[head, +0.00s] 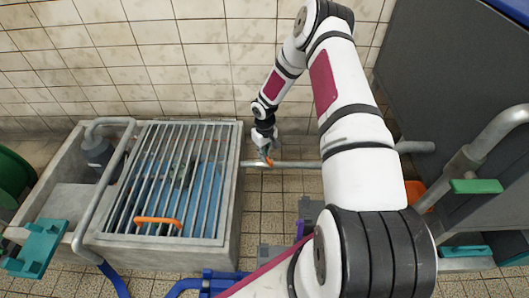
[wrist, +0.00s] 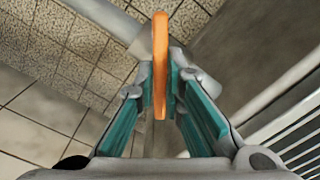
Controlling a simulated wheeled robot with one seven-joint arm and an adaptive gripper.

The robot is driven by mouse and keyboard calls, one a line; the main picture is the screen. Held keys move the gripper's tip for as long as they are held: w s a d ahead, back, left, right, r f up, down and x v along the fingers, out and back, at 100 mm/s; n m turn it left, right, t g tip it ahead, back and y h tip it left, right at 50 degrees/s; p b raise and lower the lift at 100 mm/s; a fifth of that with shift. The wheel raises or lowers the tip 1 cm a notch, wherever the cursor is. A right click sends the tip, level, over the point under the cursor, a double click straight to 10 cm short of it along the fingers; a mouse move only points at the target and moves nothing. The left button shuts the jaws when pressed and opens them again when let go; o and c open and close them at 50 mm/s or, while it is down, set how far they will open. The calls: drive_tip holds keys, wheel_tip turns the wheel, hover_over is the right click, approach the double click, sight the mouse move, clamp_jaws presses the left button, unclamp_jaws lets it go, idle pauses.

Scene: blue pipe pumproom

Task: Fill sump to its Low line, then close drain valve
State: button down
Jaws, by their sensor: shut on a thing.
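The concrete sump (head: 228,240) stands at the left in the head view, with a metal bar grate over its wider part. Blue shows beneath the bars; I cannot make out a Low line or the exact level. A grey pipe (head: 300,165) leaves the sump's right wall. On it is the drain valve's orange handle (head: 269,161), mostly hidden by my gripper (head: 266,153) in the head view. In the wrist view, the orange handle (wrist: 160,50) stands between the teal pads of my gripper (wrist: 161,92), which is shut on it.
An orange handle (head: 158,222) lies on the grate's front. A grey bent pipe (head: 103,190) and a dark bottle-like thing (head: 97,153) are at the sump's left part. A dark grey cabinet (head: 450,80) stands right. Tiled floor (head: 275,210) shows between.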

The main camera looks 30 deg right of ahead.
drive_tip(key=n+p, duration=0.1)
drive_tip(key=n, duration=0.4)
drive_tip(key=shift+n, duration=0.3)
drive_tip(key=n, duration=0.5)
drive_tip(key=shift+n+p, duration=0.3)
drive_tip(key=c, duration=1.7)
unclamp_jaws()
wheel_tip(320, 180, up, 12)
